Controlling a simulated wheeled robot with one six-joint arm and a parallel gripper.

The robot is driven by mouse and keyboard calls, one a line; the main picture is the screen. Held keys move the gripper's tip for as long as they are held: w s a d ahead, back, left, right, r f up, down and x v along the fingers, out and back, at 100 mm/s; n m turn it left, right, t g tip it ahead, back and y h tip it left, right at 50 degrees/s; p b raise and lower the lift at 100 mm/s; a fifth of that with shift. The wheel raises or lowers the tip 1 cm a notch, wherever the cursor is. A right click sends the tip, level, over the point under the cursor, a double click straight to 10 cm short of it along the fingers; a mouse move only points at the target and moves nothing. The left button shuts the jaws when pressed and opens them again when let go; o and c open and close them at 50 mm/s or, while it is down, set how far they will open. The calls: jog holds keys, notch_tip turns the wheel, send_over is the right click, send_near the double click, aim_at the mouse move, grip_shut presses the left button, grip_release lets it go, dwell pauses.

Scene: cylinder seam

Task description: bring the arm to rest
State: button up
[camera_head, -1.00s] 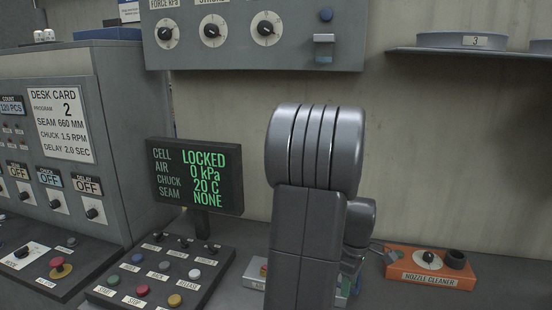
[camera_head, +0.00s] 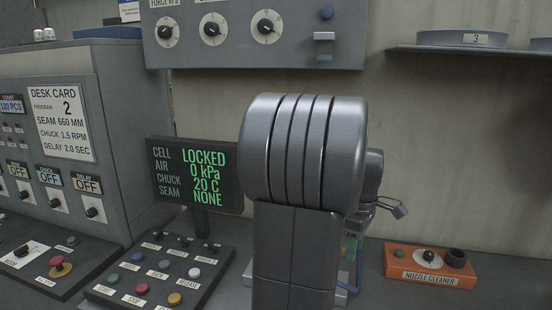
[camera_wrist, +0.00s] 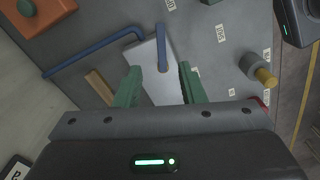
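My arm stands in the middle of the head view, its rounded grey link hiding much of the bench behind it. In the wrist view my gripper (camera_wrist: 160,88) shows two green fingers set well apart, with nothing clearly held between them. Beyond the fingers lies a pale plate (camera_wrist: 158,72) with a blue bar (camera_wrist: 161,50) on it. In the head view a small part of the gripper shows right of the arm, mostly hidden.
The orange nozzle cleaner (camera_head: 432,278) sits on the bench at right. A button panel (camera_head: 165,275) and a screen (camera_head: 194,174) reading LOCKED, 0 kPa, 20 C, NONE stand at left. A shelf (camera_head: 470,53) and a dial panel (camera_head: 255,58) are above.

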aim_at(349, 287)
notch_tip(349, 287, down, 11)
jog(key=shift+r, duration=0.1)
jog(key=shift+s+f, duration=0.1)
jog(key=shift+f, duration=0.3)
jog(key=shift+s+a+m, duration=0.4)
jog(key=shift+m, duration=0.7)
jog(key=shift+r+p, duration=0.15)
jog(key=shift+p, duration=0.15)
